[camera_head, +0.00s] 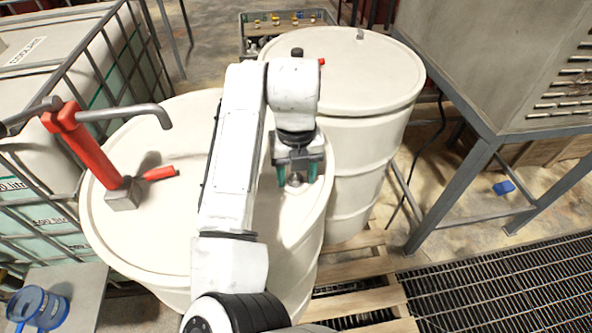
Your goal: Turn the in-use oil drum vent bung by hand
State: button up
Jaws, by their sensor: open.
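The near white drum (150,248) carries a red hand pump (95,150) with a grey spout on its left side. A small red part (160,173) sits beside the pump's base. My gripper (297,178) points down over the right side of this drum's lid. Its two green-padded fingers are apart. A small grey bung (294,181) shows between the fingertips; I cannot tell whether the fingers touch it. My arm hides the middle of the lid. A second white drum (350,75) stands behind, with a dark bung (297,52) and a small grey fitting (360,34) on top.
A caged coolant tank (60,60) stands close on the left. A blue jug (38,308) is at the lower left. A metal cabinet on legs (490,60) is at the right. The drums stand on a wooden pallet (365,300) by a floor grate (500,300).

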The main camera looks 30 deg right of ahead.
jog(key=shift+c, duration=0.3)
grip_shut()
jog(key=shift+n, duration=0.4)
